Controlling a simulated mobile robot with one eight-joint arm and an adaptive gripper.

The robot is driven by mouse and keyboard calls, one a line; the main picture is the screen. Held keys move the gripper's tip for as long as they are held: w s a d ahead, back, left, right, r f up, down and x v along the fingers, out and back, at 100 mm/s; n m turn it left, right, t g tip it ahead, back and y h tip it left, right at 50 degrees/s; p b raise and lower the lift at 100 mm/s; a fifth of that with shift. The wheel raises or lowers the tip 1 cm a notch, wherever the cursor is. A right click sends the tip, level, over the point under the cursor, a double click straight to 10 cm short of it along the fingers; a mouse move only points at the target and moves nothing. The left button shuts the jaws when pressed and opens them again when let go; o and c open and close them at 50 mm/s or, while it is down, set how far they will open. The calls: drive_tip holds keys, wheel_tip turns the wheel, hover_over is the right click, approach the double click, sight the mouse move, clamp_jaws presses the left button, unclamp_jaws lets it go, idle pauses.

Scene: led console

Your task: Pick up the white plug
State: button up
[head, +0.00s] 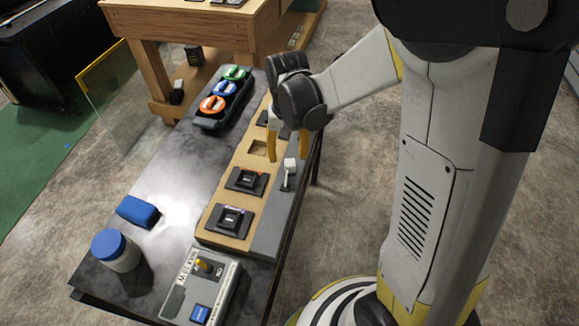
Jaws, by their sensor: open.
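A small white piece (290,164), which looks like the white plug, stands on the grey strip (268,240) along the right side of the wooden board. A thin pale part below it reaches down to a dark slot. My gripper (287,157) is above the board, pointing down, with its two yellow fingertips spread apart and nothing held between them. In the picture the white piece shows between and slightly below the fingertips. I cannot tell the exact height of the fingertips above it.
The wooden board (211,220) carries black square sockets (232,221). A holder with green, blue and orange round pieces (213,104) lies behind. A blue block (138,211), a blue-lidded jar (115,249) and a control box (203,284) stand nearer. The dark table's (165,165) left middle is clear.

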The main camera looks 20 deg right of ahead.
sight(290, 162)
drive_tip(key=f+b, duration=0.2)
drive_tip(key=f, duration=0.1)
drive_tip(key=f+b, duration=0.1)
drive_tip(key=f, duration=0.1)
drive_tip(key=shift+d+f, duration=0.25)
drive_tip(key=shift+r, duration=0.1)
clamp_jaws()
